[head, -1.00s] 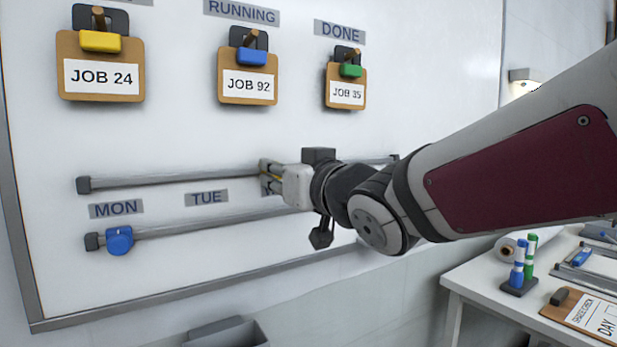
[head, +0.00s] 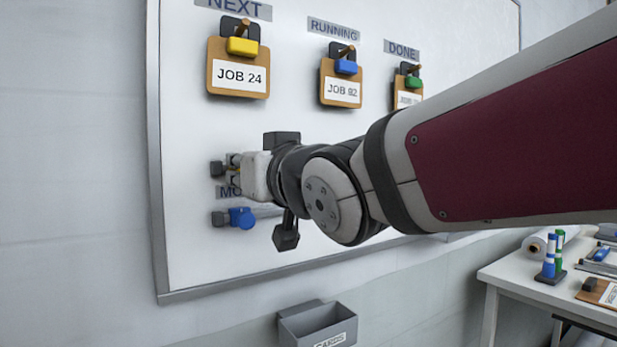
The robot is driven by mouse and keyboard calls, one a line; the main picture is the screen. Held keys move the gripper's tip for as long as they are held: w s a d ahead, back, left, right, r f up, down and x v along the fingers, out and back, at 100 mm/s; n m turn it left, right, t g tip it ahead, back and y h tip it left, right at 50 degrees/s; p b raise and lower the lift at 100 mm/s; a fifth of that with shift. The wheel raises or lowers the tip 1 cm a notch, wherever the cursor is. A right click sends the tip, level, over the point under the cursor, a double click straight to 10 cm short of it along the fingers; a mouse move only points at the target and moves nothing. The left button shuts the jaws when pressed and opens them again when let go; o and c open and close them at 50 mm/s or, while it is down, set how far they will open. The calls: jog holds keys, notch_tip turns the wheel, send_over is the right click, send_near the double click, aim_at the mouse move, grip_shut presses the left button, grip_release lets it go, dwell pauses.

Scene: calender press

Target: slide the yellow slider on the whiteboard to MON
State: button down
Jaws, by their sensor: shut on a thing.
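The whiteboard (head: 185,240) fills the middle of the head view. My gripper (head: 233,168) is at the left end of the upper rail, close to its dark end stop (head: 216,169). It is shut on the yellow slider, which the fingers and wrist hide. The MON label (head: 228,192), partly covered by my gripper, lies just below the fingers. The TUE label and most of the upper rail are hidden behind my arm.
A blue slider (head: 241,218) sits at the left end of the lower rail. Clipboards JOB 24 (head: 238,78), JOB 92 (head: 341,88) and a third hang above. A grey bin (head: 318,325) is below; a table (head: 530,290) with markers stands at right.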

jog(key=shift+s+a, duration=0.2)
jog(key=shift+a, duration=0.05)
jog(key=c, duration=1.3)
grip_release()
jog(key=shift+c, duration=0.2)
jog(key=shift+s+d, duration=0.1)
jog(key=v, duration=1.1)
jog(key=shift+s+d, duration=0.25)
